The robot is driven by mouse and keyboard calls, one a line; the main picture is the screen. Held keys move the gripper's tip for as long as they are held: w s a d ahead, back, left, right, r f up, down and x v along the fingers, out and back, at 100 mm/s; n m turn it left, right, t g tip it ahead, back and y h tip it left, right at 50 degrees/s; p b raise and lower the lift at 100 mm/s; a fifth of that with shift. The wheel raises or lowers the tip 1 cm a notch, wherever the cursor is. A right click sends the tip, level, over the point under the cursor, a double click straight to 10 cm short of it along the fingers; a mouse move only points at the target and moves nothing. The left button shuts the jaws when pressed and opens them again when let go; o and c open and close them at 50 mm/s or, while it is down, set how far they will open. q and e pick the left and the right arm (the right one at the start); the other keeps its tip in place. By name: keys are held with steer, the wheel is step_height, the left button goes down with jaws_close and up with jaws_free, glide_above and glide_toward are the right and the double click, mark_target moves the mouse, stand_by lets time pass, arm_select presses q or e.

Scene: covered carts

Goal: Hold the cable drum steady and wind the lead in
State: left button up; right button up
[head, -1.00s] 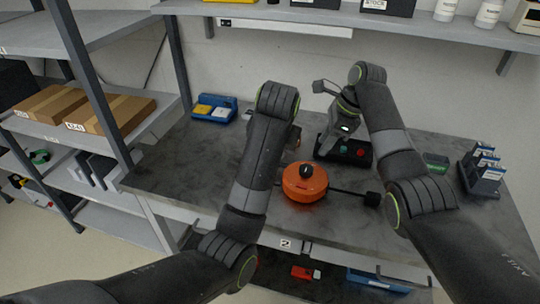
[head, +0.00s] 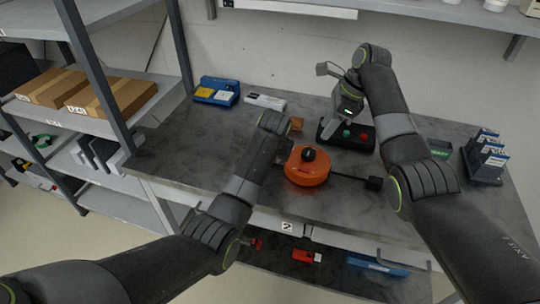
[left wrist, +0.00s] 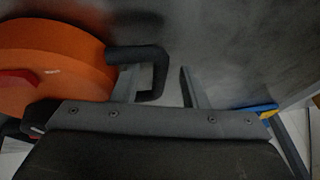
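The orange cable drum (head: 306,170) with a black knob on top sits near the front of the grey bench (head: 420,225). Its dark lead runs right along the bench to a black plug (head: 375,183). In the left wrist view the orange drum (left wrist: 50,65) fills the left side, and its black handle (left wrist: 158,62) sticks out from it. My left gripper (left wrist: 158,76) is open, with one finger on each side of the handle's outer bar. In the head view my left wrist hides the fingers. My right gripper (head: 345,103) hangs over the button box; its finger opening is unclear.
The black box with red and green buttons (head: 357,139) stands behind the drum. A blue tray (head: 216,91) and a white box (head: 265,101) lie at the back left. A dark rack with blue-labelled items (head: 484,160) stands right. Shelves with cartons (head: 110,97) are left.

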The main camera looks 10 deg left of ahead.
arm_select(q)
steer(key=shift+w+f, duration=0.2)
steer(key=shift+f, duration=0.15)
